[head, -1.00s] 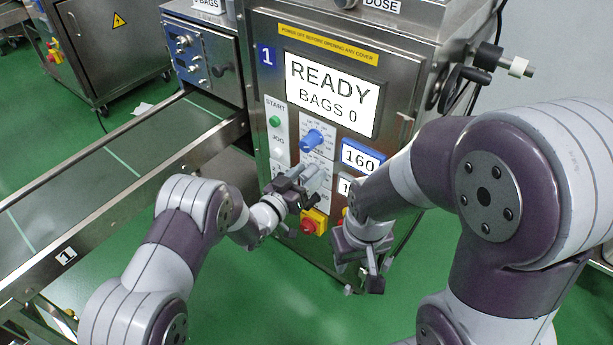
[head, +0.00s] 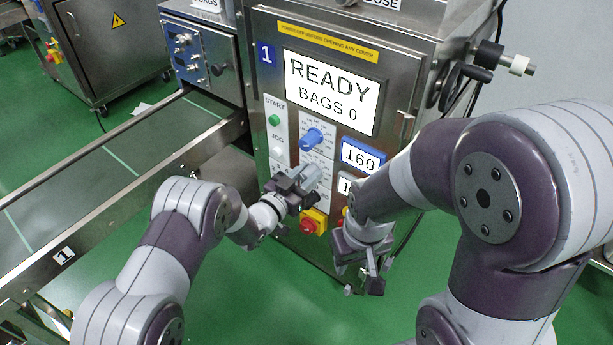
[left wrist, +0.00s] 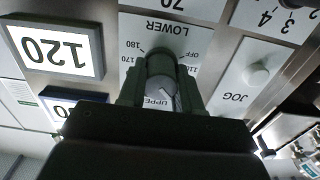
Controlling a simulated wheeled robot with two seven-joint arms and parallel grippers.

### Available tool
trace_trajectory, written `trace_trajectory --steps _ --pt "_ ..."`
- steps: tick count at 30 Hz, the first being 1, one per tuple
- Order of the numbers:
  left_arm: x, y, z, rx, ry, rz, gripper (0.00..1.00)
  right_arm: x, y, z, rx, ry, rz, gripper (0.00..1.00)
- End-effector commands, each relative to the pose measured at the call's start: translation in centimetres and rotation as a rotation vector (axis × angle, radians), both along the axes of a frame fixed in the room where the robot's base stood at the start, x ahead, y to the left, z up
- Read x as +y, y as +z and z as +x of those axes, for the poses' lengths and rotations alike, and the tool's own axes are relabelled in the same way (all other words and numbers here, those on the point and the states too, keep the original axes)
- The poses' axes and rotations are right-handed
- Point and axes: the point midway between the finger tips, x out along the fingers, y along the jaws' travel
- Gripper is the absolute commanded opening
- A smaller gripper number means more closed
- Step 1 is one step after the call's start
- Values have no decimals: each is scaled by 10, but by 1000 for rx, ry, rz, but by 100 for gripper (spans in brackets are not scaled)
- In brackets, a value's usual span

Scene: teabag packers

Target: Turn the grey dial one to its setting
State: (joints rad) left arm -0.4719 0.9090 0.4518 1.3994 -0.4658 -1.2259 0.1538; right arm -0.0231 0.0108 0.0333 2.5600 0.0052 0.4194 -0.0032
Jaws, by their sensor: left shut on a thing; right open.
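The grey dial (head: 311,173) sits on the front panel of machine 1, below a blue dial (head: 312,138). In the left wrist view the grey dial (left wrist: 161,66) stands between my fingers under an upside-down LOWER label, with scale numbers and OFF around it. My left gripper (head: 305,179) is shut on the grey dial; it also shows in the left wrist view (left wrist: 160,92). The dial's exact pointer position is hard to read. A display beside it reads 120 (left wrist: 57,50). My right gripper (head: 370,272) is open and empty, low in front of the panel.
The screen (head: 331,92) reads READY, BAGS 0. A blue-framed display (head: 363,157) reads 160. A green START button (head: 274,120), a JOG button (left wrist: 256,74) and a red-and-yellow switch (head: 313,222) are close to my left gripper. A conveyor (head: 120,150) runs at left.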

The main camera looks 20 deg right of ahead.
Motion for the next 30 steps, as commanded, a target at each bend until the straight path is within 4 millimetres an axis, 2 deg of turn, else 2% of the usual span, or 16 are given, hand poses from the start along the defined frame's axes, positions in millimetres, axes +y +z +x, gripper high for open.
trace_trajectory --steps 30 --pt "-2 -2 -2 -765 0 589 4 0 -42 0 0 0 0 43"
